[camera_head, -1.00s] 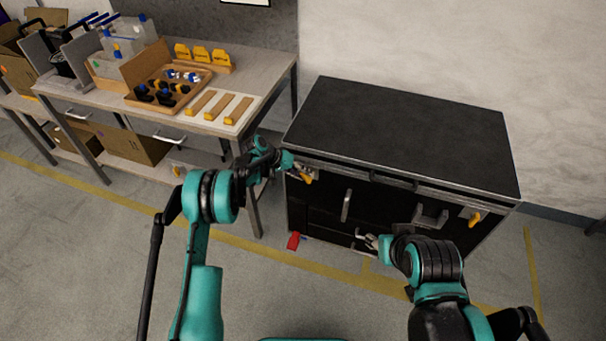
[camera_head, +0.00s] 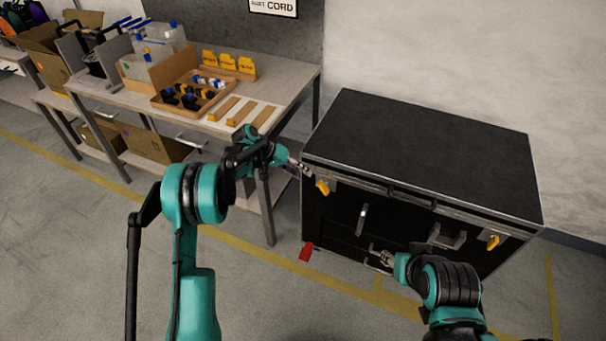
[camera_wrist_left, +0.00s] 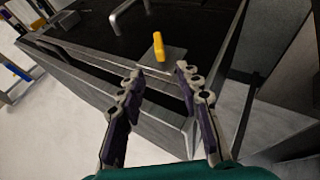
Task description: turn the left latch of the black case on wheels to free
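The black case (camera_head: 420,145) stands against the wall. Its left latch (camera_head: 322,187) is a yellow tab on a grey plate near the upper left front corner; in the head view it hangs down, tilted slightly. It also shows in the left wrist view (camera_wrist_left: 158,46), beyond the fingertips. My left gripper (camera_head: 305,170) is just left of and above the latch, apart from it. In the left wrist view the gripper (camera_wrist_left: 158,76) has its fingers spread with nothing between them. My right gripper (camera_head: 384,258) is low before the case front; its finger opening is too small to judge.
A second yellow latch (camera_head: 493,241) is at the case's right. Metal handles (camera_head: 362,218) stick out of the front. A workbench (camera_head: 290,92) with trays stands close on the left, near my left arm. A red object (camera_head: 306,251) lies on the floor by the case.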

